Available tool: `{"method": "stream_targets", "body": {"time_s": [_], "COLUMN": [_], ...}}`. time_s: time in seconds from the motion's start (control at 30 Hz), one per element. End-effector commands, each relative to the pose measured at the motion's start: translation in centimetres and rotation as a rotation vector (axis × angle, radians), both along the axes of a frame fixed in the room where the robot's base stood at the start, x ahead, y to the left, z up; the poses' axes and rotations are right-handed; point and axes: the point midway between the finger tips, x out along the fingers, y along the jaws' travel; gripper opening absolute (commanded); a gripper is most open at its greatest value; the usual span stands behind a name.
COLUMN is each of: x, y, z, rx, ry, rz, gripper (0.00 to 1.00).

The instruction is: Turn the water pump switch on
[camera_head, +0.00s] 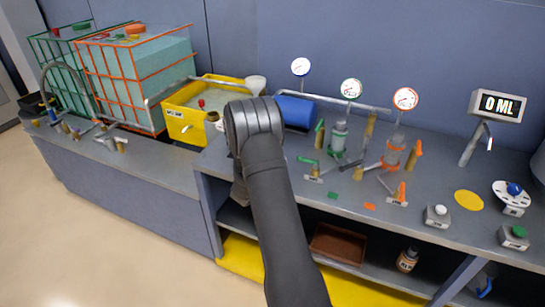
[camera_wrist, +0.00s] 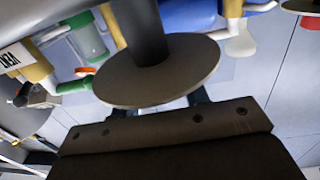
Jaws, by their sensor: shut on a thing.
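My gripper (camera_wrist: 160,101) shows in the wrist view, shut on a grey-brown disc (camera_wrist: 158,75) with a dark round stem; I cannot tell what this thing is. In the head view my arm hides the gripper, near the yellow bin at the counter's middle. No control is readable as the water pump switch. At the right end of the counter stand a small grey box with a white button (camera_head: 440,210), a box with a green button (camera_head: 517,231) and a white round plate with a blue knob (camera_head: 514,188), all apart from the gripper.
The yellow bin (camera_head: 178,118) and caged tanks (camera_head: 137,68) stand left. Green and orange valves, two small cylinders (camera_head: 339,134) (camera_head: 392,152) and gauges (camera_head: 405,98) crowd the middle. A display (camera_head: 497,105) reads 0 ML. A yellow disc (camera_head: 469,200) lies flat on the counter.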

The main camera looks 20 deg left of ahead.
Motion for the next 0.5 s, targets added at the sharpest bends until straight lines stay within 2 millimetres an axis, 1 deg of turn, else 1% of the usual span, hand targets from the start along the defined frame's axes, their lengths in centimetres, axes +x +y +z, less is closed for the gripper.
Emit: {"method": "stream_targets", "body": {"time_s": [0.2,0.5], "x": [-0.01,0.01], "y": [0.13,0.05], "z": [-0.01,0.03], "rx": [0.001,0.0], "ry": [-0.001,-0.001], "rz": [-0.086,-0.126], "gripper": [0.18,0.18]}}
